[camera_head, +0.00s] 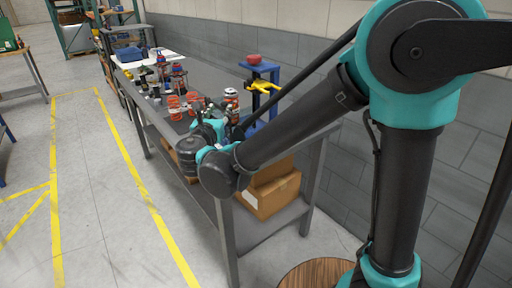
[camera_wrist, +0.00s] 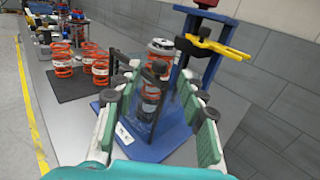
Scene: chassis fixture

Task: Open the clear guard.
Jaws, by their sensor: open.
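The clear guard (camera_wrist: 143,112) is a faint see-through panel on a blue fixture (camera_wrist: 172,148), in front of an orange spring unit (camera_wrist: 152,92). A dark bar stands near its left side. Its exact edges and hinge are hard to make out, and I cannot tell whether it is ajar. My gripper (camera_wrist: 158,98) is open, with green-padded fingers on either side of the guard in the wrist view; contact cannot be told. In the head view my gripper (camera_head: 213,128) is at the bench, left of the fixture's blue post (camera_head: 262,98), and the guard is not distinguishable.
A yellow clamp (camera_wrist: 212,46) and red knob sit high on the fixture. Several orange springs (camera_wrist: 63,62) stand on a dark mat (camera_wrist: 72,84) to its left. A grey wall (camera_head: 440,190) runs behind the bench. Cardboard boxes (camera_head: 270,192) are on the lower shelf.

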